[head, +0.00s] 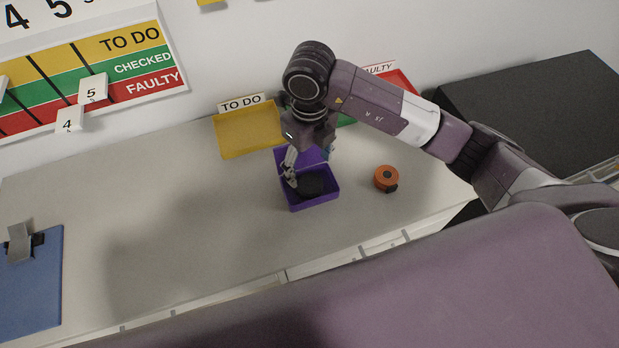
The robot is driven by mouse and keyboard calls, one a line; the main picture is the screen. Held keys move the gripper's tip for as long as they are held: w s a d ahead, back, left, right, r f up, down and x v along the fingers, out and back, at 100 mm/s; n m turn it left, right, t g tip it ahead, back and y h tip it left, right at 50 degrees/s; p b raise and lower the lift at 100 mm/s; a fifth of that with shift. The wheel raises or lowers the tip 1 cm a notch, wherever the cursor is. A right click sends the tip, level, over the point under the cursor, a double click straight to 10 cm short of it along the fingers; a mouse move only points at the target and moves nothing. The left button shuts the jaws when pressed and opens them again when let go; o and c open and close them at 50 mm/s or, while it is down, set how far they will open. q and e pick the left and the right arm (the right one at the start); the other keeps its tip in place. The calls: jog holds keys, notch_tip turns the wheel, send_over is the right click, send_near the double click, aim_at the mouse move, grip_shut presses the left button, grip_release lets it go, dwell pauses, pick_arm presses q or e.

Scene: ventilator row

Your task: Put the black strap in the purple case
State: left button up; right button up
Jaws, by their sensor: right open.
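The purple case (318,202) stands open on the counter, its lid raised at the back. The black strap (312,184) shows as a dark bundle inside the case. My right gripper (292,178) points down into the case and is open, its visible finger at the left of the strap. The gripper body hides part of the case and its lid; I cannot tell whether a finger touches the strap. My left gripper is not in view.
An orange round object (386,178) lies right of the case. A yellow tray (248,132) labelled TO DO stands behind, with a red tray (398,80) farther right. A blue clipboard (35,285) lies at far left. The counter's left-middle is clear.

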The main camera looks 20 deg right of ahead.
notch_tip(320, 180, up, 4)
jog(key=shift+f, duration=0.15)
dwell(1.1)
